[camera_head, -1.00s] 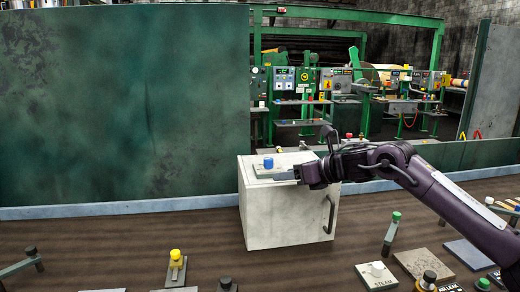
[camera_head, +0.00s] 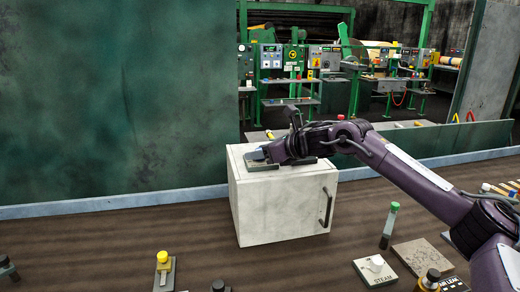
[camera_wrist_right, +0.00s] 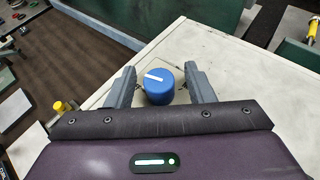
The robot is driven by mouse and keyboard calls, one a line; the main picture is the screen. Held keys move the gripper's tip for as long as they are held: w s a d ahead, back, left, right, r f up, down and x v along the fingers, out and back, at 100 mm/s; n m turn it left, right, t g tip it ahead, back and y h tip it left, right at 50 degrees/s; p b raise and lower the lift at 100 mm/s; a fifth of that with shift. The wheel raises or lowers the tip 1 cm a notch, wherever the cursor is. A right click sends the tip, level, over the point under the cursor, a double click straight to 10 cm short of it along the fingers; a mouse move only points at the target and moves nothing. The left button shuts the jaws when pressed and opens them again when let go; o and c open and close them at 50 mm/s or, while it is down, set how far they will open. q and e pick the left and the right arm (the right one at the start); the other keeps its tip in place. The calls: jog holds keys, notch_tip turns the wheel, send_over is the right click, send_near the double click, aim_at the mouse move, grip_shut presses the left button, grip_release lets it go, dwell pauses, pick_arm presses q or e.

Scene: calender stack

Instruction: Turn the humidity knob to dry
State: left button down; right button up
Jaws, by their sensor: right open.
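A blue round knob (camera_wrist_right: 158,86) with a white pointer line shows in the right wrist view, on top of a pale box (camera_wrist_right: 200,60). In the head view the knob (camera_head: 257,155) is partly hidden by my gripper, and the box (camera_head: 275,215) stands on the brown floor or table surface. My right gripper (camera_wrist_right: 162,82) is open, with one finger on each side of the knob and small gaps visible. In the head view my right gripper (camera_head: 265,155) is at the box's top. No label reading dry is legible. My left gripper is not in view.
A white knob on a plate marked STEAM (camera_head: 376,268) sits at the lower right, near a green-topped lever (camera_head: 390,225). A yellow-topped lever (camera_head: 163,268) stands at the lower left. A green wall (camera_head: 110,100) rises behind. The surface left of the box is clear.

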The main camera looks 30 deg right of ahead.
jog(key=shift+a, duration=0.1)
jog(key=c, duration=1)
